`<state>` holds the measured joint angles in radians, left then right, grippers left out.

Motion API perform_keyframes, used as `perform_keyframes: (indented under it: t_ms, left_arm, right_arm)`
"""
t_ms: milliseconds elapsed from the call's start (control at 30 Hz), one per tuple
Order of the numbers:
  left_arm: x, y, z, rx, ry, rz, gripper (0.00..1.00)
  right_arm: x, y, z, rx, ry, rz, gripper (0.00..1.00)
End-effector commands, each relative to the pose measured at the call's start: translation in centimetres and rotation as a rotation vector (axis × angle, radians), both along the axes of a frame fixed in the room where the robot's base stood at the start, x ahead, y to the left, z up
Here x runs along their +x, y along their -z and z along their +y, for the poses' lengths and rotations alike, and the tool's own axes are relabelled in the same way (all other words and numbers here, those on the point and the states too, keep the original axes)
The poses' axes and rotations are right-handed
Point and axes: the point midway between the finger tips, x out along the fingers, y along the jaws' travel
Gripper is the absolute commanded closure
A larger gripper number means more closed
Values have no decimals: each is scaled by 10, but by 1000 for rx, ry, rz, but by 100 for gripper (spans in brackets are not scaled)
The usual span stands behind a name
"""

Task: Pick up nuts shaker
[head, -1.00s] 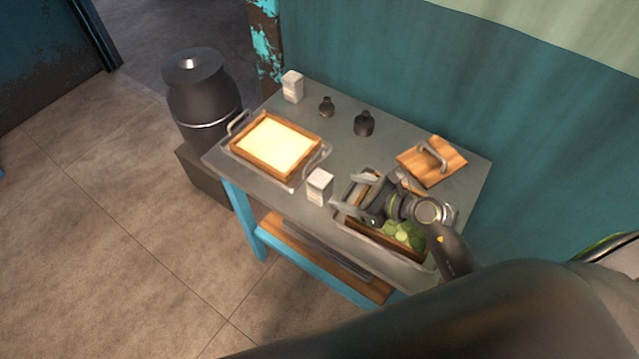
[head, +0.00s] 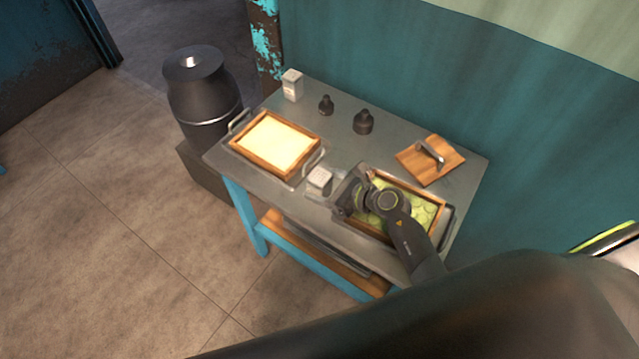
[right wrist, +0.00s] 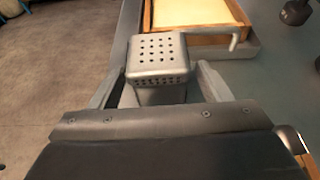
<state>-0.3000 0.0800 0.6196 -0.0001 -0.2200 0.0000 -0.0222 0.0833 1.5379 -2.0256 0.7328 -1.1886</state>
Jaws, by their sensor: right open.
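A shaker (head: 319,179) with a pale box-like body stands upright near the front edge of the table, between the two trays. The right wrist view shows its perforated square metal top (right wrist: 157,52). My right gripper (head: 340,192) is open at the shaker's right side. In the right wrist view its fingers lie on either side of the shaker's body, and I cannot tell whether they touch it. A similar shaker (head: 292,84) stands at the table's back left corner. Neither shaker's contents can be seen. My left gripper is not in view.
A wooden frame with a pale filling (head: 275,144) sits on a tray at left. Another wooden frame with green slices (head: 425,211) lies under my right arm. Two dark bottles (head: 363,122) and a handled wooden board (head: 430,160) stand behind. A dark canister (head: 201,95) is left of the table.

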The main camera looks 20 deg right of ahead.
Motion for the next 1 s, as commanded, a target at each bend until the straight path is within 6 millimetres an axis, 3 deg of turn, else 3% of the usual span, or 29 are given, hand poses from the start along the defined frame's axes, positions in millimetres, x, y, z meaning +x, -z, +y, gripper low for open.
perform_keyframes:
  t_ms: [100, 467, 767, 1000]
  left_arm:
    - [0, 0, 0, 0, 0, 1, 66]
    - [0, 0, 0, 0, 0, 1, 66]
    - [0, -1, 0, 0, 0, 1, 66]
    - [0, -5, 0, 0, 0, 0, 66]
  right_arm:
    - [0, 0, 0, 0, 0, 0, 32]
    - [0, 0, 0, 0, 0, 0, 79]
    - [0, -5, 0, -1, 0, -4, 80]
    - [0, -41, -1, -2, -1, -8, 80]
